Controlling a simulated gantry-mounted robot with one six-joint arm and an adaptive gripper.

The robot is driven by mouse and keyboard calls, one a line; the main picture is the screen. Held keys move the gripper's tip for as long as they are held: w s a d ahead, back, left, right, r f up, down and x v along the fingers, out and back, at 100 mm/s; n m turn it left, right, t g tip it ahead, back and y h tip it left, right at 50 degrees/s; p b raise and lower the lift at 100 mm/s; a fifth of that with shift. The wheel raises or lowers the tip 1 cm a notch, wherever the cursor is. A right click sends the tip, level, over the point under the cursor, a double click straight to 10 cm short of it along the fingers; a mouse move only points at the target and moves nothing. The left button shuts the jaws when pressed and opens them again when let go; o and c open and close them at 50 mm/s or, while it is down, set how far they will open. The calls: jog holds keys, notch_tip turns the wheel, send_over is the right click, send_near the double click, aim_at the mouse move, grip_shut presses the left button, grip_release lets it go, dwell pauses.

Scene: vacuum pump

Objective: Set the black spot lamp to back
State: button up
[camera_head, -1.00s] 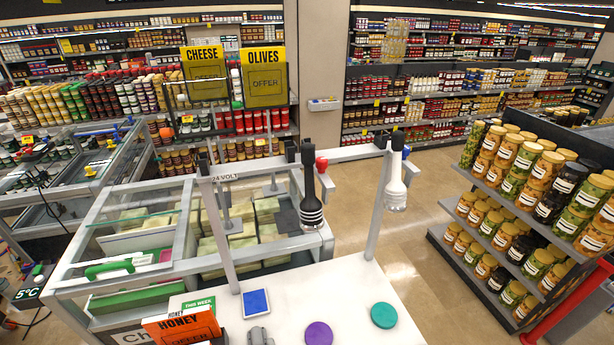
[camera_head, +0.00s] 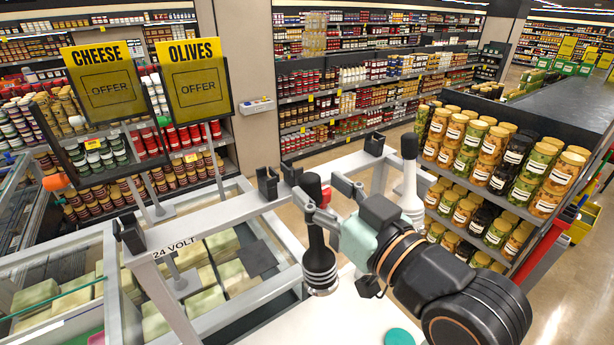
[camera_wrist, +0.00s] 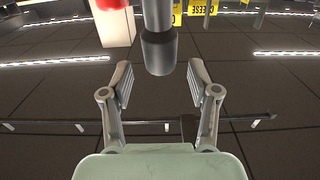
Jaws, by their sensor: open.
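The black spot lamp (camera_head: 318,258) hangs upright at the front rail, with a dark cap above and a pale ringed lower end. A red knob (camera_head: 326,196) sits beside its neck. My gripper (camera_head: 322,202) reaches in from the right with its fingers at the lamp's upper part. In the wrist view, the open fingers (camera_wrist: 160,72) stand on either side of the lamp's cap (camera_wrist: 158,52), with a gap showing on each side. My gripper partly covers the lamp in the head view.
A white spot lamp (camera_head: 409,185) hangs to the right, close behind my wrist. Dark rail clips (camera_head: 267,184) stand along the frame marked 24 VOLT. Cheese and olives signs (camera_head: 197,80) stand at the left. A jar shelf (camera_head: 500,185) is at the right.

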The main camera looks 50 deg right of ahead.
aim_at(316, 187)
jog(key=x, duration=0.3)
jog(key=shift+w, duration=0.2)
jog(key=shift+c, duration=0.2)
grip_shut()
